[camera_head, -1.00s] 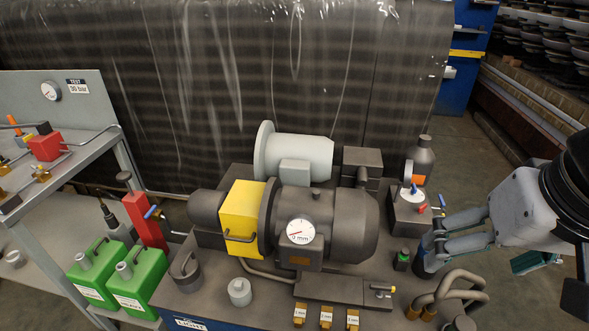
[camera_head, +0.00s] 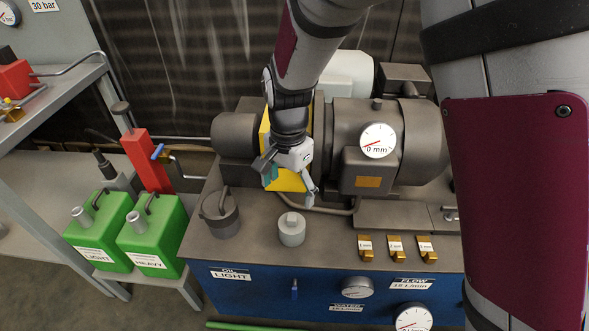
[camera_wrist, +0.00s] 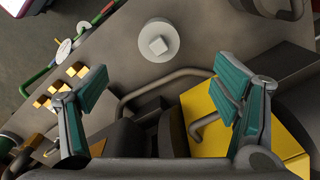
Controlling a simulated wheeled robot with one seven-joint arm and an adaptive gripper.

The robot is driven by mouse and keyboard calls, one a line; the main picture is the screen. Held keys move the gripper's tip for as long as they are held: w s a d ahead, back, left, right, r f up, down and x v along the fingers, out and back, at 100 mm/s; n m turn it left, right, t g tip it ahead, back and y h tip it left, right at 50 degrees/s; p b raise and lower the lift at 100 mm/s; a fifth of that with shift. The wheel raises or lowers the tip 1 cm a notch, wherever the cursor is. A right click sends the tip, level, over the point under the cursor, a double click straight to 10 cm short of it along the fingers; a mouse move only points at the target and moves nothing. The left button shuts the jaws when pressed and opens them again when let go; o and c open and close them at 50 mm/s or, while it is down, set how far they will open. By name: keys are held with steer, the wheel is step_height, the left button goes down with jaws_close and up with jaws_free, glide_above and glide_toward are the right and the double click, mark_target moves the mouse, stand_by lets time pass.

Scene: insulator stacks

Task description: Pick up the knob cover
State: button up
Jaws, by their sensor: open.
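The knob cover, which I take to be the light grey round cap with a small block-shaped knob on top (camera_head: 291,229), stands upright on the bench top (camera_head: 262,256) in the head view. It also shows in the wrist view, top middle (camera_wrist: 158,42). My gripper (camera_head: 291,188) is open and empty, just behind the cap in the head view and apart from it. In the wrist view its two teal-padded fingers (camera_wrist: 163,92) are spread wide, with the cap beyond their tips and nothing between them. How high the gripper is above the bench is hard to tell.
A dark cylinder with a loop handle (camera_head: 220,213) stands left of the cap. The yellow guard (camera_head: 265,132) and the dark motor with a dial (camera_head: 362,160) stand close behind. A bent pipe runs near the gripper. Small brass blocks (camera_head: 395,247) lie to the right.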

mark_target(291, 218)
step_height(291, 218, down, 9)
steer(key=b, duration=0.3)
steer(key=shift+w+a+f, duration=0.1)
steer(key=shift+f, duration=0.1)
steer(key=shift+d+f+b, duration=0.2)
steer(key=shift+f+b, duration=1.05)
steer(key=shift+f, duration=1.35)
steer(key=shift+c, duration=0.6)
steer(key=c, duration=1.2)
steer(key=shift+r, duration=0.2)
steer(key=shift+c, duration=0.2)
